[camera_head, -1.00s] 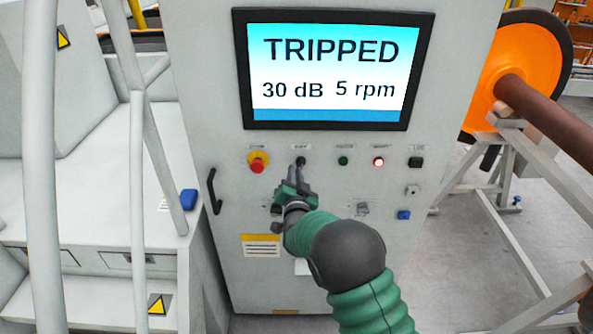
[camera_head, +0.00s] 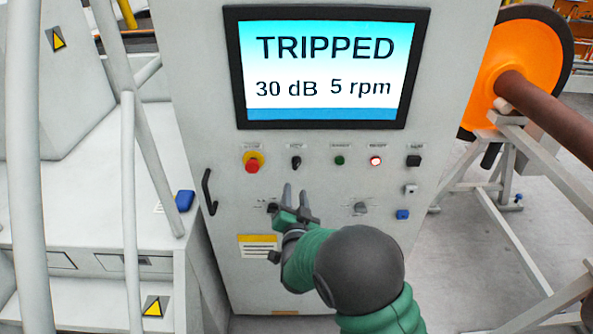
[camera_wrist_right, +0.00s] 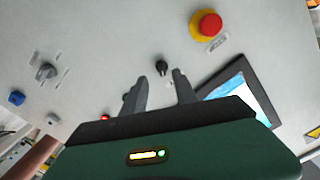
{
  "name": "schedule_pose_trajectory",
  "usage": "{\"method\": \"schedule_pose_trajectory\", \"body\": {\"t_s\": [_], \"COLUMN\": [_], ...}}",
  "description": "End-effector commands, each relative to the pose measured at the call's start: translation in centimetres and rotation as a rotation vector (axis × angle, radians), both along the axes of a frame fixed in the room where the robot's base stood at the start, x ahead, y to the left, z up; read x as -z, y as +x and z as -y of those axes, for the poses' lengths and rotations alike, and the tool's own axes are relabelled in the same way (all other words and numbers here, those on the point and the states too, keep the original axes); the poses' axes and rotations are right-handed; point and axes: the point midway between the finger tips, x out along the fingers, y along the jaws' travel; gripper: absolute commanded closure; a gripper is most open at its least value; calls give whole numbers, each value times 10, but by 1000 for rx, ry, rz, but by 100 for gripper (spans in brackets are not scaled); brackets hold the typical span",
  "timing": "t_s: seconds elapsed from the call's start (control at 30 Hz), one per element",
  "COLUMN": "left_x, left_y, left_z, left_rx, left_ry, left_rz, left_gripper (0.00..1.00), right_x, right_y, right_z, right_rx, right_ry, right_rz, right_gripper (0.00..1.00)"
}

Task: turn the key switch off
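The key switch (camera_head: 296,162) is a small black knob on the grey cabinet front, below the screen. In the right wrist view the key switch (camera_wrist_right: 162,68) shows between and beyond my fingertips, apart from them. My right gripper (camera_head: 295,194) is just below the switch in the head view, with its two fingers spread and nothing between them. The right wrist view also shows the gripper (camera_wrist_right: 160,80) open. The knob's exact turn position is too small to tell. My left gripper is not in view.
The screen (camera_head: 325,65) reads TRIPPED, 30 dB, 5 rpm. A red emergency stop (camera_head: 252,161) is left of the switch; a green button (camera_head: 339,160) and a lit red lamp (camera_head: 376,161) are right. A rotary knob (camera_head: 361,208) sits lower right. A handle (camera_head: 208,191) is at left.

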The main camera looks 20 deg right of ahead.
Motion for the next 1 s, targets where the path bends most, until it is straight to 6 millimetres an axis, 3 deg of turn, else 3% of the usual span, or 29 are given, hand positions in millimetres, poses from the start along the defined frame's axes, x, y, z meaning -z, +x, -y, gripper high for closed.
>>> {"method": "schedule_pose_trajectory", "body": {"t_s": [1.0], "left_x": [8], "left_y": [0], "left_z": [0], "left_rx": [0], "left_ry": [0], "left_rz": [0], "left_gripper": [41], "right_x": [1], "right_y": [-82], "right_z": [-26], "right_rx": [-3], "right_ry": [-1], "right_rz": [-1], "right_gripper": [65]}}
